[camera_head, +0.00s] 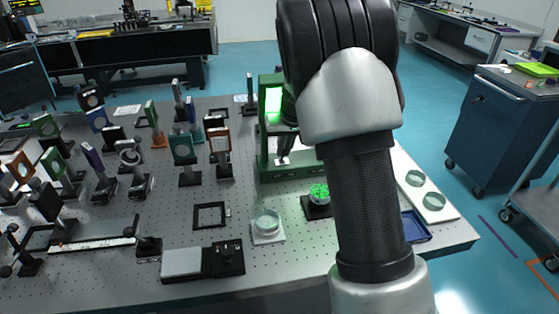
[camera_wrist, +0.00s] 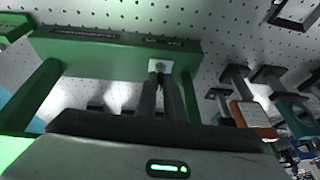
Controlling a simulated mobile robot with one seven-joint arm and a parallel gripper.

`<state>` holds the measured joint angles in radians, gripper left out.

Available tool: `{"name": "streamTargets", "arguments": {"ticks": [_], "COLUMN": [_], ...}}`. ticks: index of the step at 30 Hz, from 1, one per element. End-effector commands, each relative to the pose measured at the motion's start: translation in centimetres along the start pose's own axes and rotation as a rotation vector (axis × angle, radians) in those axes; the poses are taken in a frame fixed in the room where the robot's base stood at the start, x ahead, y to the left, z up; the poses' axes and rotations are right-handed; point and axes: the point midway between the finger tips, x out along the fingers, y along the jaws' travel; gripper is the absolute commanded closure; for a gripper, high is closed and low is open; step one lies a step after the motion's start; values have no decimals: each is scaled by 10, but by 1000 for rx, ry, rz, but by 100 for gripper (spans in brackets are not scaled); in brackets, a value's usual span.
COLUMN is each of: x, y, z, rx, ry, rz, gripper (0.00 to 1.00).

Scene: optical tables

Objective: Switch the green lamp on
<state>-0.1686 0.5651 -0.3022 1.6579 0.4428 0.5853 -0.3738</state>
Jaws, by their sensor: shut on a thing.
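A green frame (camera_head: 263,150) stands on the table, with a bright green glowing panel (camera_head: 274,103) at its upper left. Its green base carries a small pale switch plate (camera_wrist: 152,66). My gripper (camera_wrist: 160,76) points down inside the frame, its two narrow fingers close together at the plate. It is shut on the small switch part there, which the fingertips mostly hide. In the head view my gripper (camera_head: 284,152) is partly hidden by my arm. A green glow (camera_wrist: 14,150) also shows at the lower left of the wrist view.
A green domed piece on a black base (camera_head: 317,208) and a clear round dish (camera_head: 267,224) stand in front of the frame. Several optic mounts (camera_head: 184,150) crowd the left. A blue tray (camera_head: 416,228) lies at the right. Bare perforated table (camera_head: 120,285) shows near the front.

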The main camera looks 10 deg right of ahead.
Motion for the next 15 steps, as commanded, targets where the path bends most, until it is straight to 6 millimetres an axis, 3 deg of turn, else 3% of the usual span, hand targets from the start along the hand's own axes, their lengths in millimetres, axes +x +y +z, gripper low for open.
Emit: {"name": "streamTargets", "arguments": {"ticks": [1,15], "x": [7,7], "y": [8,21], "z": [2,3], "rx": [26,149], "ry": [6,0], "rz": [-41,-354], "gripper": [100,100]}}
